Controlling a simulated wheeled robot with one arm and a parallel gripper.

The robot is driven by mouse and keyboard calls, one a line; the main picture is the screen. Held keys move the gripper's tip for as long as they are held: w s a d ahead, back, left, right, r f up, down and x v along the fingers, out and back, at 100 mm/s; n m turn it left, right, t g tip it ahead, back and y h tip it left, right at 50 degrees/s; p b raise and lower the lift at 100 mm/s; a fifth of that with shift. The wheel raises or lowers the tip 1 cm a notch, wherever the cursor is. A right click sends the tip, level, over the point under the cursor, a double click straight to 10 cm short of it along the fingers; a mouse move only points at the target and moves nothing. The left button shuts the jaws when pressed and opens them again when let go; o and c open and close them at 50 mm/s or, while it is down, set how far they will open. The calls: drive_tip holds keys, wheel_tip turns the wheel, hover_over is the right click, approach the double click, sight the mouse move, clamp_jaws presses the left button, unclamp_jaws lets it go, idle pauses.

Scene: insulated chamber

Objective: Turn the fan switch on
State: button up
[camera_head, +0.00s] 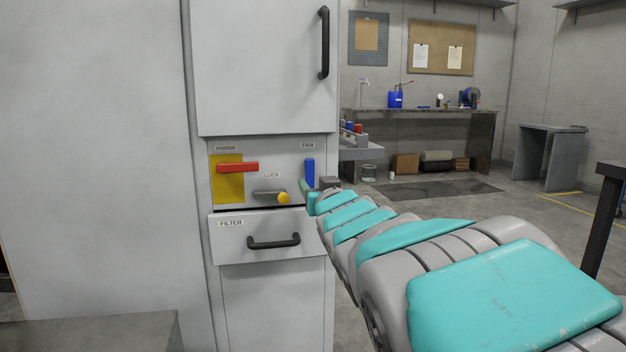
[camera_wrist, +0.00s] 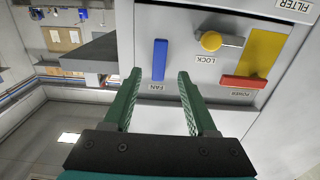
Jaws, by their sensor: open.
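The fan switch is a blue upright bar on the cabinet's control panel, under the FAN label in the head view (camera_head: 309,172). The fan switch also shows in the wrist view (camera_wrist: 160,60), where the picture is upside down. My gripper (camera_wrist: 157,82) is open, with its green fingers on either side of the lower part of the blue bar as pictured. I cannot tell whether the fingers reach the panel or touch the bar. In the head view my gripper (camera_head: 318,188) is at the panel's right edge, partly hidden by my arm.
A red power handle (camera_head: 238,167) on a yellow plate (camera_head: 228,190) and a lock lever with a yellow knob (camera_head: 283,198) sit left of the switch. The filter drawer (camera_head: 262,232) is below, and a door with a black handle (camera_head: 323,42) is above. Open floor lies to the right.

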sight(310, 176)
drive_tip(key=shift+x, duration=2.75)
drive_tip(key=shift+f, duration=0.1)
clamp_jaws()
